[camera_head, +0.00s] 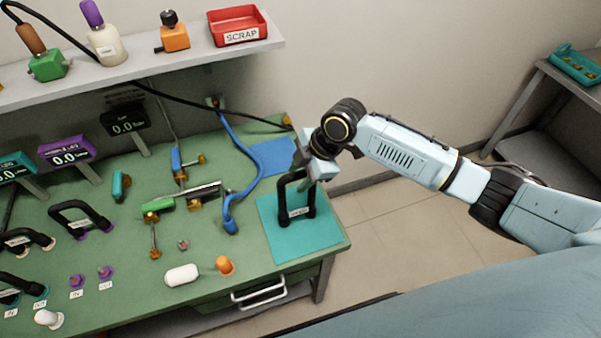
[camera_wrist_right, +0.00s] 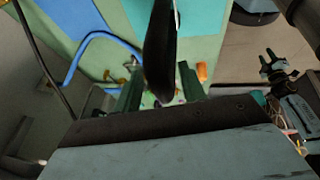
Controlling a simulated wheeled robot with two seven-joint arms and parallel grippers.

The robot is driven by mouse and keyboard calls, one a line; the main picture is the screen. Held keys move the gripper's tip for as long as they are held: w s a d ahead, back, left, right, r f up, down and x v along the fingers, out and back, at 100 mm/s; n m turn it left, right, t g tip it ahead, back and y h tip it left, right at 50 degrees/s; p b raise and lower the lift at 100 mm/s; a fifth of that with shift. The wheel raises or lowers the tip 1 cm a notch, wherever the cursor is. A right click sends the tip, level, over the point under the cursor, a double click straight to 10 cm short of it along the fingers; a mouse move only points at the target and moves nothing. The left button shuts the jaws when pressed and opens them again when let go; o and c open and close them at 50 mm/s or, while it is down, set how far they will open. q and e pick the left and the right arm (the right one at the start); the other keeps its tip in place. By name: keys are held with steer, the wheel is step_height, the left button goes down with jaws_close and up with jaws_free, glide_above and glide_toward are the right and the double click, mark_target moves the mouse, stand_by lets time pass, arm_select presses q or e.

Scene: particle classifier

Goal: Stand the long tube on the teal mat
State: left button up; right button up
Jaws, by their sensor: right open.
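The long tube (camera_head: 283,205), a black arch-shaped tube with a small white label, stands upright on the teal mat (camera_head: 325,236) at the right end of the green bench. The label is too small to read. My right gripper (camera_head: 308,172) is open at the top of the tube. In the right wrist view, the black tube (camera_wrist_right: 159,50) shows between the two spread fingers of the gripper (camera_wrist_right: 160,85); I cannot tell whether either finger touches it. My left gripper is not in view.
Other black arched tubes (camera_head: 80,217) stand at the left of the bench. A blue mat (camera_head: 272,155) lies behind the teal one. A blue hose (camera_head: 243,150), an orange cylinder (camera_head: 225,266) and a white capsule (camera_head: 182,275) lie nearby. The red scrap tray (camera_head: 238,24) is on the shelf.

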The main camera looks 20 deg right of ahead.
steer(key=v, duration=1.2)
